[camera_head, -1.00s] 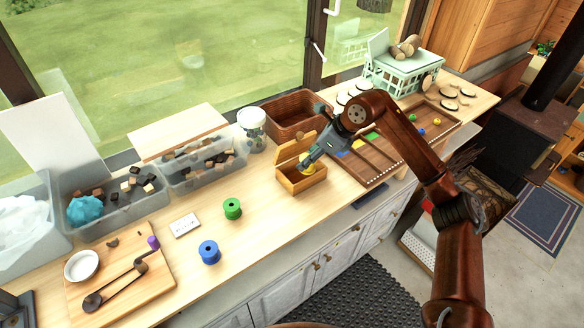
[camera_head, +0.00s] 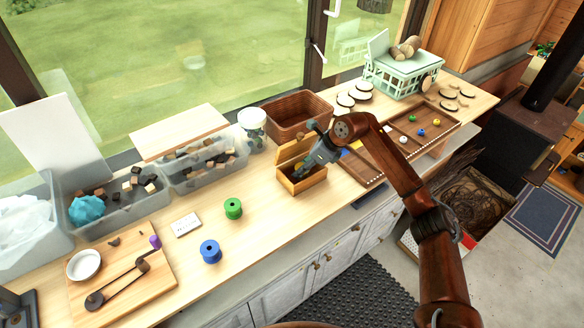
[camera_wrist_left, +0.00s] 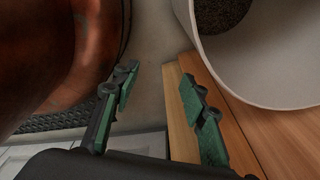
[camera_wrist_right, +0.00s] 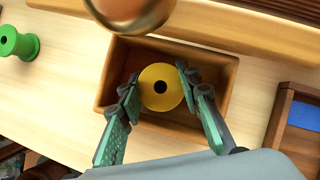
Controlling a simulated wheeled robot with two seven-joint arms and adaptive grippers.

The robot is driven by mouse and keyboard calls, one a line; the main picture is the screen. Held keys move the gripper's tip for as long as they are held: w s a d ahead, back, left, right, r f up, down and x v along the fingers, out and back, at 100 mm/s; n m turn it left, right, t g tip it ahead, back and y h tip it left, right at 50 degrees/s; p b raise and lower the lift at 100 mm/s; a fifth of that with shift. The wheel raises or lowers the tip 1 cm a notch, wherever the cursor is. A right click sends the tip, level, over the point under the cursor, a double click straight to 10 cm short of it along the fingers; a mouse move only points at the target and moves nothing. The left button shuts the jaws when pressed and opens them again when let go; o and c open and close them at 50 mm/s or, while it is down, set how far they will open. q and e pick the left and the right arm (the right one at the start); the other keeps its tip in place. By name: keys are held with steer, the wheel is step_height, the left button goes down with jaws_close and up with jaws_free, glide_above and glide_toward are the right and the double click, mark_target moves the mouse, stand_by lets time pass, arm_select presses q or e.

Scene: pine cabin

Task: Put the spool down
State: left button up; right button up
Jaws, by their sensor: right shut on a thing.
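A yellow spool (camera_wrist_right: 161,87) with a dark centre hole shows in the right wrist view, between the fingers of my right gripper (camera_wrist_right: 158,82). The gripper is shut on it, and the spool is over or inside an open wooden box (camera_wrist_right: 222,85); I cannot tell whether it touches the floor. In the head view the box (camera_head: 303,185) has its lid raised at the back, and my gripper reaches into it, mostly hiding the spool. My left gripper (camera_wrist_left: 160,78) is open and empty in its wrist view, away from the counter top.
A green spool (camera_head: 233,208) and a blue spool (camera_head: 211,251) stand on the counter left of the box. A wicker basket (camera_head: 300,112) is behind the box, and a wooden tray with coloured balls (camera_head: 421,131) is to its right. Bare counter lies in front of the green spool.

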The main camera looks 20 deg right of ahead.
steer(key=shift+f, duration=0.1)
steer(key=shift+f, duration=0.15)
steer(key=o, duration=0.7)
steer(key=shift+r, duration=0.2)
steer(key=v, duration=1.2)
steer(key=shift+r, duration=0.1)
